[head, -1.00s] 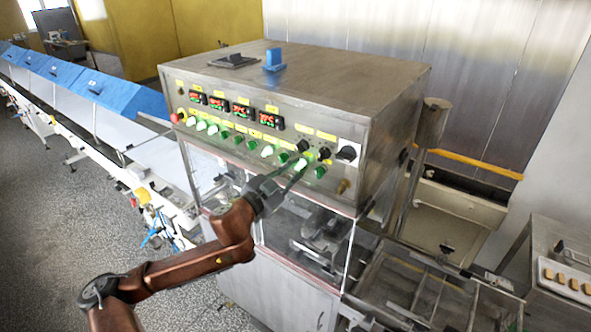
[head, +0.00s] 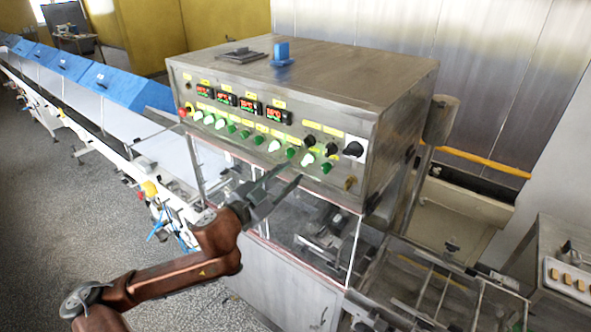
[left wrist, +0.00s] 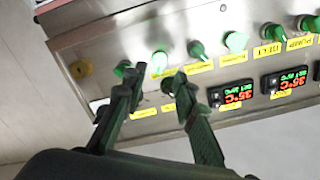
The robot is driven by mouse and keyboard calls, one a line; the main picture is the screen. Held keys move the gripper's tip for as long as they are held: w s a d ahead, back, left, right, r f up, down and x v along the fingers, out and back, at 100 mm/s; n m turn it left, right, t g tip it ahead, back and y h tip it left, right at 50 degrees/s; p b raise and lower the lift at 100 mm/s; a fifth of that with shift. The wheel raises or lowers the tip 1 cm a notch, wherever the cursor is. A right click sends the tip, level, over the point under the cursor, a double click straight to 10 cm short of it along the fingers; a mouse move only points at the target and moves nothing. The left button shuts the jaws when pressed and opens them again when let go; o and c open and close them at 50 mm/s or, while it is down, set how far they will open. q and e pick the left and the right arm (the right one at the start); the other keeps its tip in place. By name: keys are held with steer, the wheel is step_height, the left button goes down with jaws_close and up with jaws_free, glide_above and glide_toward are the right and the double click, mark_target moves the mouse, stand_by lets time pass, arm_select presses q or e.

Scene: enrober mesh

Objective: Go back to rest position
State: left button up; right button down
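The task names no object. My left gripper (head: 286,174) is in front of the steel machine's control panel (head: 240,125), just below the row of green knobs. Its two fingers are apart with nothing between them. In the left wrist view the open left gripper (left wrist: 158,72) shows dark fingers before the panel, with green knobs (left wrist: 197,49) beyond; from this view I cannot tell the exact gap to the panel. My left arm reaches in from the lower left. My right gripper is not in view.
The machine (head: 320,75) fills the centre. A conveyor with blue covers (head: 75,66) runs off to the left. A metal frame bed (head: 420,285) lies at lower right, beside a tray (head: 572,281) of small pieces. Bare floor (head: 40,180) is at the left.

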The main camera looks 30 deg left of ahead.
arm_select(q)
steer(key=shift+s, duration=0.55)
